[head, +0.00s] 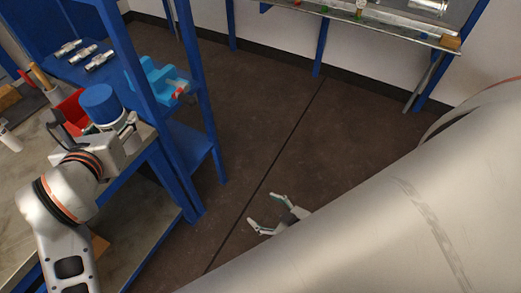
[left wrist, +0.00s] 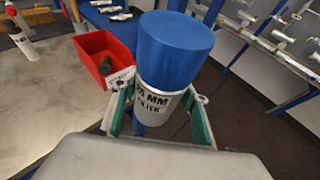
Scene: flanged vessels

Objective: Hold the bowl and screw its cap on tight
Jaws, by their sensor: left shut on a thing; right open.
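The bowl is a pale cylinder (left wrist: 158,108) with dark lettering, upright in the left wrist view. Its blue cap (left wrist: 175,47) sits on top of it; how tightly it is seated cannot be told. The cap (head: 98,103) also shows in the head view at the left. My left gripper (left wrist: 160,122) is shut on the bowl, with a finger on each side of it below the cap. My right gripper (head: 272,214) is open and empty, low over the floor in the middle of the head view, well apart from the bowl.
A red bin (left wrist: 101,58) with a dark part inside stands on the grey worktop (left wrist: 50,95) beside the bowl. A blue rack post (head: 170,100) and a shelf with blue bins (head: 158,80) stand right of the cap. The floor (head: 270,120) between the racks is clear.

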